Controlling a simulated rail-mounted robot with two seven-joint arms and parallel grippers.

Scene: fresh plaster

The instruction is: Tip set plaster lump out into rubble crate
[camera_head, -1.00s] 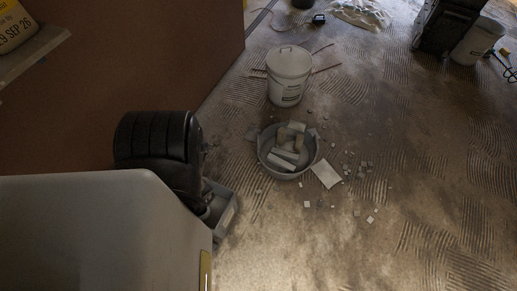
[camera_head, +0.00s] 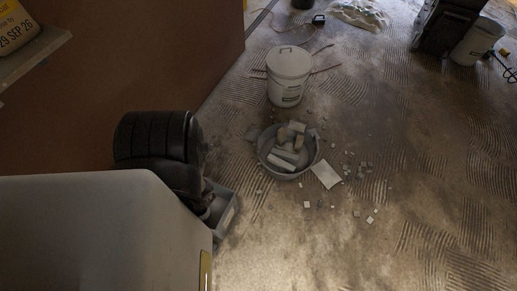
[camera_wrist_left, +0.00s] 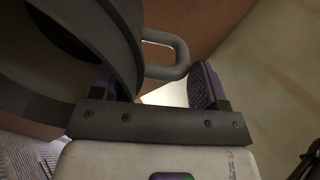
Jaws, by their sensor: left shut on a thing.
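My left gripper (camera_wrist_left: 156,82) shows in the left wrist view, shut on a dark grey round vessel (camera_wrist_left: 128,40) with a loop handle (camera_wrist_left: 165,58). Whether the jaws hold its wall or its handle I cannot tell. The vessel's curved rim fills the left of that view, and its inside is dark. No plaster lump can be made out. My left gripper is mostly hidden there. My right gripper is not in view.
A lidded white bucket (camera_head: 288,80) stands behind. Floor at lower right is mostly open.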

